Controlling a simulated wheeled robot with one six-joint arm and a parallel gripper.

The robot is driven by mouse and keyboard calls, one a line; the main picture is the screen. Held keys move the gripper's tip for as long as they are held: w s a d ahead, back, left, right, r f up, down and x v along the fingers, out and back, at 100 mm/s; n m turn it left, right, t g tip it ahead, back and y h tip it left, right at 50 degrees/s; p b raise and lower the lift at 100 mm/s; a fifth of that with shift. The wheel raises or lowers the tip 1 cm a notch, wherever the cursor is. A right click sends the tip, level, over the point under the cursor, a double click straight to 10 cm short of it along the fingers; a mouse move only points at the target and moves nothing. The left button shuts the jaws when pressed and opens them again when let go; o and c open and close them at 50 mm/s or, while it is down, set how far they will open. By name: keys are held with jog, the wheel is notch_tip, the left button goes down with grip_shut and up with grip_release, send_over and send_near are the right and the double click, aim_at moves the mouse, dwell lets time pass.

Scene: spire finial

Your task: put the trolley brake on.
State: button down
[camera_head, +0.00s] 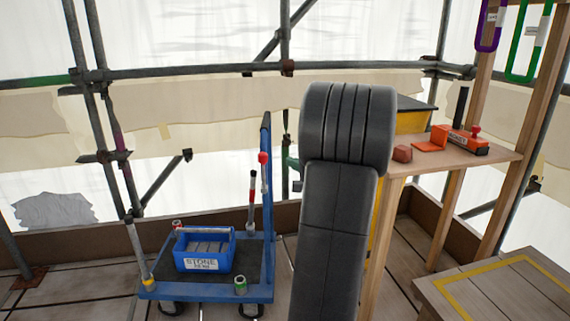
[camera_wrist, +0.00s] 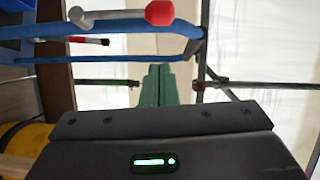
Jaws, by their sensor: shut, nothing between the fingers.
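The blue trolley (camera_head: 262,292) stands on the plank floor at the left, with an upright blue handle (camera_head: 267,190). A lever with a red ball knob (camera_head: 263,158) rises beside the handle; it looks like the brake lever. In the wrist view the knob (camera_wrist: 159,13) and its pale rod show at the top, in front of the blue frame (camera_wrist: 100,28). My gripper's green fingers (camera_wrist: 155,84) are shut and empty, pointing below the knob in that picture and apart from it. In the head view my dark arm hides most of the gripper; a bit of green (camera_head: 292,162) shows right of the knob.
A blue box labelled STONE (camera_head: 204,264) sits on the trolley deck. A red-and-black tool (camera_head: 252,200) stands near the handle. A wooden shelf (camera_head: 455,158) with orange items is at the right, above a yellow-marked bench (camera_head: 500,285). Scaffold poles (camera_head: 250,68) run behind.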

jog(key=p+v, duration=0.1)
jog(key=v, duration=0.7)
jog(key=shift+a, duration=0.15)
jog(key=w+a+f+m+t+y, duration=0.1)
jog(key=w+a+f+m+t, duration=0.2)
jog(key=w+a+m, duration=0.2)
jog(key=shift+w+f+y+p, duration=0.3)
jog(key=shift+w+f+p, duration=0.05)
jog(key=shift+w, duration=1.2)
jog(key=shift+a, duration=0.1)
